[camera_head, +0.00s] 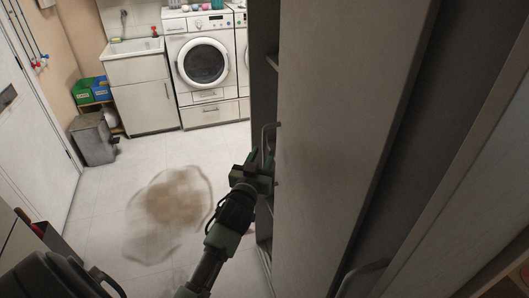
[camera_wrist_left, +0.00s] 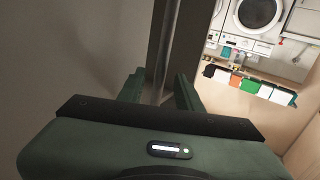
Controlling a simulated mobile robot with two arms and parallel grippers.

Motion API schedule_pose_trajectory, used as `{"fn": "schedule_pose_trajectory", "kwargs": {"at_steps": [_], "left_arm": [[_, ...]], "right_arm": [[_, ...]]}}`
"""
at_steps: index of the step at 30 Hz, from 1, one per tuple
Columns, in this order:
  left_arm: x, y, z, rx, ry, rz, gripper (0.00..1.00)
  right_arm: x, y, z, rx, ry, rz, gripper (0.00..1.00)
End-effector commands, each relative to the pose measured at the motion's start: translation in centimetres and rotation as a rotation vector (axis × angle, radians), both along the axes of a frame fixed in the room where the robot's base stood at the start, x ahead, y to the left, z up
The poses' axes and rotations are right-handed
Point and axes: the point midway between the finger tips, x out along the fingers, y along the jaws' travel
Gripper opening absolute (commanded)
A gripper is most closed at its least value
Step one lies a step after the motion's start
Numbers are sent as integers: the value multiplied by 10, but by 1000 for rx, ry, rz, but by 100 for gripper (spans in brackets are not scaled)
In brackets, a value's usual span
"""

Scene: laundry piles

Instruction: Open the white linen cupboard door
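The tall white linen cupboard (camera_head: 335,110) stands on the right of the head view, seen steeply from above. A dark gap with what look like shelf edges shows along its left side, so a door seems to stand ajar. A metal handle (camera_head: 265,140) is at that left edge. My left gripper (camera_head: 256,172) is at this handle. In the left wrist view, a narrow upright metal bar (camera_wrist_left: 163,60), apparently the handle, runs between my left fingers (camera_wrist_left: 160,92). They stand apart with some room around it. My right gripper is not in view.
A washing machine (camera_head: 204,65) and a sink cabinet (camera_head: 141,90) stand at the back. A grey bin (camera_head: 93,138) and a white door (camera_head: 32,130) are on the left. A blurred, brownish patch (camera_head: 170,205) lies on otherwise clear floor. Another handle (camera_head: 362,279) shows lower right.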

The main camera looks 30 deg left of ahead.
Motion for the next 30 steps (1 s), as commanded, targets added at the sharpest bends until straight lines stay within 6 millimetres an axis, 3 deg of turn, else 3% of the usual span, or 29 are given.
{"fn": "schedule_pose_trajectory", "kwargs": {"at_steps": [3, 9, 26, 30], "left_arm": [[-22, -6, -4, -2, 0, 0, 35], [-44, -13, -2, -2, 0, 0, 35], [-48, -14, 0, -1, 0, 0, 35], [-47, -17, -16, -4, 28, -8, 35]], "right_arm": [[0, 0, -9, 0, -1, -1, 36], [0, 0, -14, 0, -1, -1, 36], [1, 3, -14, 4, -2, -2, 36], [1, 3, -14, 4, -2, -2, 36]]}}
